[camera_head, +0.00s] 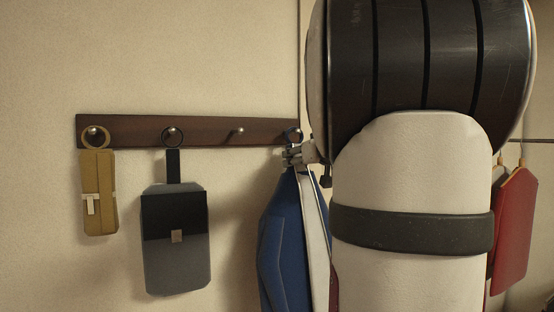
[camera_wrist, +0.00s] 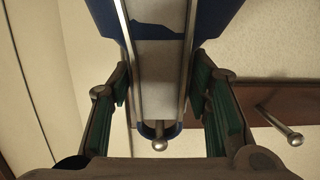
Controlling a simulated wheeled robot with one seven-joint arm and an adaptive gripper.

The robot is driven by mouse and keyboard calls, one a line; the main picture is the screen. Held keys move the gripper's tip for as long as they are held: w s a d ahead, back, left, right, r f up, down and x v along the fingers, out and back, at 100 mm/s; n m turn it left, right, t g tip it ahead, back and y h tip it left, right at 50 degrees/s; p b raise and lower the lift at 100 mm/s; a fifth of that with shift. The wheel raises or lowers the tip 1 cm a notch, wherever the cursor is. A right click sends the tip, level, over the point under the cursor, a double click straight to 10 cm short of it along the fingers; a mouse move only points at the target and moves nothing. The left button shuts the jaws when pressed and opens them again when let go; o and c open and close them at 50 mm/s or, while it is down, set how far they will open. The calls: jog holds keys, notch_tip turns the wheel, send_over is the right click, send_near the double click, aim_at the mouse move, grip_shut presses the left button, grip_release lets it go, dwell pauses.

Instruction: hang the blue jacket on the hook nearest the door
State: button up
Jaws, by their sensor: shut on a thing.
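The blue jacket (camera_head: 282,245) hangs upright below my gripper (camera_head: 301,153), partly hidden by my arm in the head view. My gripper is shut on its upper part. In the wrist view the green-padded fingers (camera_wrist: 161,88) stand on both sides of the jacket (camera_wrist: 210,18). A blue loop at the jacket's top appears around the knob of the rightmost visible hook (camera_head: 294,134); this knob also shows in the wrist view (camera_wrist: 159,145). I cannot tell whether the loop bears the jacket's weight. The door is not clearly identifiable.
The dark wooden rail (camera_head: 205,132) also bears a tan item (camera_head: 99,200) and a grey and black item (camera_head: 175,255) on ring loops. The hook (camera_head: 238,131) between the grey item and jacket is empty. A red item (camera_head: 515,230) hangs at the right.

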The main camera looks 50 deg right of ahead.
jog(key=o, duration=1.5)
jog(key=v, duration=1.2)
jog(key=w+a+f+n+g+y, duration=0.1)
jog(key=w+a+f+y, duration=0.25)
jog(key=a, duration=0.55)
jog(key=w+a+f+n+g+y, duration=0.15)
jog(key=a+f, duration=0.25)
jog(key=a, duration=0.5)
jog(key=w+a+f+n+y, duration=0.1)
jog(key=w+a+f+y, duration=0.25)
jog(key=a, duration=0.55)
jog(key=s+a+f+n+g, duration=0.2)
jog(key=s+a+f+g, duration=0.3)
jog(key=s+a+f, duration=0.6)
jog(key=a+f+h, duration=0.1)
jog(key=a+f, duration=0.1)
jog(key=a, duration=0.1)
jog(key=shift+f, duration=0.3)
jog(key=shift+s+g, duration=0.1)
jog(key=shift+g, duration=0.15)
